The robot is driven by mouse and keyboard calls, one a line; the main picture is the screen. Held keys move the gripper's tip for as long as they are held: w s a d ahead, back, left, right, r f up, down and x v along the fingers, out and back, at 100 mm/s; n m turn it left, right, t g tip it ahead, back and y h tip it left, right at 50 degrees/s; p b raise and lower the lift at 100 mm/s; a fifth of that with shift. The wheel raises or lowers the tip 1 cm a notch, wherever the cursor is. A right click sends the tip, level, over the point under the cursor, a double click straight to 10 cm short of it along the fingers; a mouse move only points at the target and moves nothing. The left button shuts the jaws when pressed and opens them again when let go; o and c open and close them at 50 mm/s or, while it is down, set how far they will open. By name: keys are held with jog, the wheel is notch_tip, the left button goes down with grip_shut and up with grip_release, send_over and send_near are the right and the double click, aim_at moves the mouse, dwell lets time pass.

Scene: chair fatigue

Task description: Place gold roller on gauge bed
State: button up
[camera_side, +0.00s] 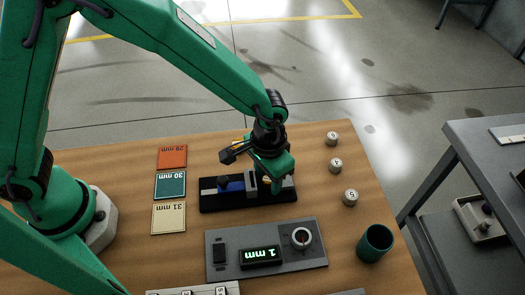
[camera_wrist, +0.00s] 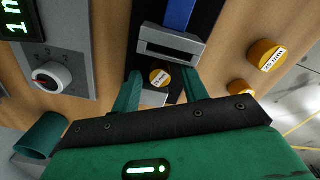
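A gold roller (camera_wrist: 160,77) with a white label sits on the dark gauge bed between two grey jaws in the wrist view. The gauge (camera_side: 205,201) has a black base and a blue bar (camera_side: 236,182) in the side view. My gripper (camera_wrist: 161,80) is low over the bed, with one green finger on each side of the roller and what looks like a small gap at each. In the side view my gripper (camera_side: 271,183) hides the roller.
Several rollers (camera_side: 332,139) stand on the table's right, two showing gold in the wrist view (camera_wrist: 266,55). A green cup (camera_side: 375,243) stands at front right. A display panel (camera_side: 222,273) reading 1 mm is in front. Orange (camera_side: 172,158), green and cream cards lie left.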

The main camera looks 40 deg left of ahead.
aim_at(265, 177)
jog(key=shift+r, duration=0.1)
notch_tip(265, 177, up, 12)
dwell(0.8)
jog(key=shift+r, duration=0.1)
dwell(0.3)
jog(key=s+a+r+n+t, duration=0.1)
jog(key=a+r, duration=0.3)
jog(key=a, duration=0.4)
jog(key=s+a+r+n+t, duration=0.1)
jog(key=a+r, duration=0.4)
jog(key=a, duration=0.2)
jog(key=s+a+r+n+t, duration=0.1)
jog(key=s+a+t, duration=0.2)
jog(key=s+a, duration=0.6)
jog(key=a, duration=0.2)
jog(key=shift+s+a+r+t, duration=0.2)
jog(key=shift+a+r+t, duration=0.1)
jog(key=shift+a, duration=0.05)
